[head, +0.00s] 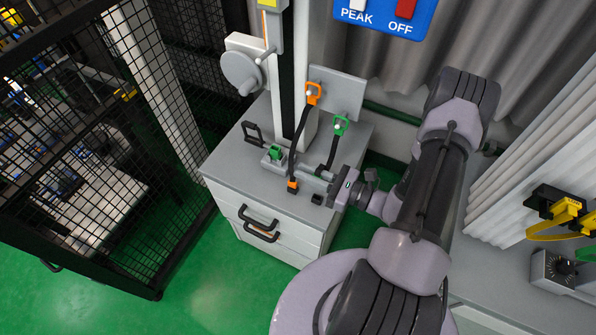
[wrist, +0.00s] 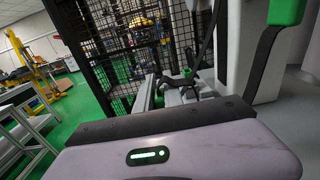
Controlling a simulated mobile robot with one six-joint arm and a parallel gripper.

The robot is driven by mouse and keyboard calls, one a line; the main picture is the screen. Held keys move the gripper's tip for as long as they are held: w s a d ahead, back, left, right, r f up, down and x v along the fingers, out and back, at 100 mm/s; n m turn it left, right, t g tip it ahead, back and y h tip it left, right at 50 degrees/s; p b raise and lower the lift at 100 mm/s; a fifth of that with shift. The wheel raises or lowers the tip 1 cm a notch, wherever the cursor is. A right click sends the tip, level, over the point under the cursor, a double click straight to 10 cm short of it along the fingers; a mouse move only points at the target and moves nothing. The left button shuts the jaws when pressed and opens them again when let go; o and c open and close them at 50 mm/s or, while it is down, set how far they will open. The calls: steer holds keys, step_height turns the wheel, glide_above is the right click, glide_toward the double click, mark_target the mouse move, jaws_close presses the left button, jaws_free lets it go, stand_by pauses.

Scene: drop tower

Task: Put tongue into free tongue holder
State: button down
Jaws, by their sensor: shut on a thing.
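My gripper (head: 308,179) reaches in from the right, low over the grey cabinet top, and is shut on what looks like the end of a black strap. Its jaws and the held tongue are largely hidden in both views. The strap (head: 300,130) runs from an orange loop (head: 313,92) on the post down to an orange-and-black piece (head: 292,184) beside the jaw tips. A green piece sits in a small grey holder (head: 268,162) behind the gripper. A small black socket (head: 316,199) lies in front of it. In the wrist view, a dark piece (wrist: 207,86) shows beyond the gripper body.
A green loop (head: 340,123) with a second black strap (head: 332,153) hangs behind my gripper. The post (head: 285,80) and a black bracket (head: 252,133) stand on the cabinet (head: 235,178). A black mesh fence (head: 90,130) is at left.

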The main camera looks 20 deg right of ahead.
steer(key=f+b, duration=0.2)
steer(key=f, duration=0.1)
steer(key=f+b, duration=0.1)
steer(key=f, duration=0.1)
steer(key=shift+s+d+f+b, duration=0.1)
steer(key=shift+s+d+b, duration=0.05)
steer(key=shift+d+b, duration=0.25)
steer(key=shift+f+b, duration=1.4)
steer(key=shift+f, duration=0.35)
steer(key=shift+f, duration=0.2)
steer(key=c, duration=1.4)
jaws_free()
steer(key=p+v, duration=0.4)
steer(key=v, duration=1.3)
steer(key=shift+s+d, duration=0.1)
steer(key=shift+s, duration=0.05)
